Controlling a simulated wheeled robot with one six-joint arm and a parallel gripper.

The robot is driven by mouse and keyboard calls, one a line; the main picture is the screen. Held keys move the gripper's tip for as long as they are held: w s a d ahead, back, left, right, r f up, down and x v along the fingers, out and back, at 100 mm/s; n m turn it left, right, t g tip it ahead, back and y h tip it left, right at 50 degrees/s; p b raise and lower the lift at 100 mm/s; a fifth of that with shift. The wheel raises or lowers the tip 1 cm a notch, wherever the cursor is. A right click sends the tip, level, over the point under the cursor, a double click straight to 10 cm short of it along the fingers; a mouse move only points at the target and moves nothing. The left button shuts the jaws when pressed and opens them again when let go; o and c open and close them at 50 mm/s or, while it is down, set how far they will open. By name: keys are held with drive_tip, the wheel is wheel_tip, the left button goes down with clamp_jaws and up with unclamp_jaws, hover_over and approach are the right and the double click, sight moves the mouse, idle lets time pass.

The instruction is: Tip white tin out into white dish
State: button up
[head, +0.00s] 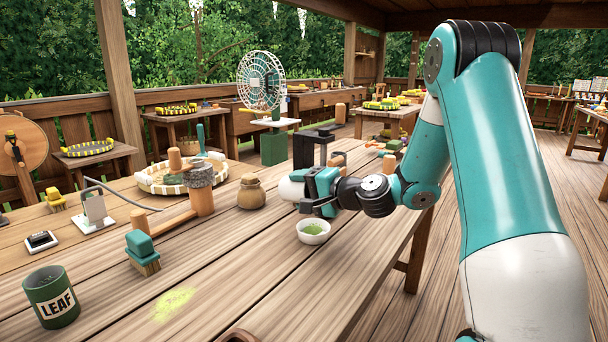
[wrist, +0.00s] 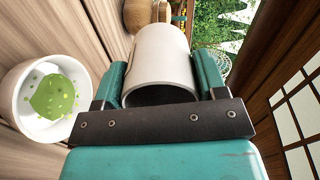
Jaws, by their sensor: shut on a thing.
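My gripper (head: 312,187) is shut on the white tin (wrist: 162,58), with a teal finger on each side of it. In the head view the white tin (head: 290,190) is mostly hidden behind my gripper, and it looks tipped over. A dark hollow shows at the tin's near end in the wrist view; what is inside cannot be made out. The white dish (head: 314,240) stands on the table just below my gripper, with green leaf matter in it. In the wrist view the dish (wrist: 22,122) is to the left of the tin, apart from it, with green bits scattered inside.
A round brown jar (head: 251,192) stands left of the tin. A teal brush (head: 142,252), a green LEAF tin (head: 51,297) and a wooden-handled tool (head: 200,192) are further left. Yellow-green powder (head: 173,303) lies on the table. The right table edge is close to the dish.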

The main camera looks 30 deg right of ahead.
drive_tip(key=shift+w+a+r+g+h+p, duration=0.1)
drive_tip(key=shift+r+g+h+p, duration=0.4)
drive_tip(key=shift+p, duration=1.95)
drive_tip(key=shift+w+r+g+h+p, duration=0.2)
drive_tip(key=shift+g+p, duration=0.7)
drive_tip(key=shift+p, duration=1.55)
drive_tip(key=shift+a+r+g+h+p, duration=0.1)
drive_tip(key=shift+r+g+p, duration=0.45)
drive_tip(key=shift+p, duration=1.9)
drive_tip(key=g+h+p, duration=0.1)
drive_tip(key=g+p, duration=0.3)
drive_tip(key=p, duration=0.4)
drive_tip(key=shift+r+p, duration=0.15)
drive_tip(key=shift+p, duration=0.15)
drive_tip(key=g+h+p, duration=0.1)
drive_tip(key=g+p, duration=0.3)
drive_tip(key=p, duration=0.2)
drive_tip(key=shift+s+h, duration=0.1)
drive_tip(key=shift+h, duration=0.3)
drive_tip(key=shift+s+d+f+g+h+p, duration=0.1)
drive_tip(key=shift+s+f+g+h+p, duration=0.15)
drive_tip(key=shift+g, duration=0.4)
drive_tip(key=shift+d+f+g+h+p, duration=0.15)
drive_tip(key=shift+f+g, duration=0.2)
drive_tip(key=shift+g, duration=0.25)
wheel_tip(320, 180, up, 3)
drive_tip(key=shift+s+r+p, duration=0.15)
drive_tip(key=shift+p, duration=0.9)
drive_tip(key=shift+r+p, duration=0.45)
drive_tip(key=shift+r, duration=0.3)
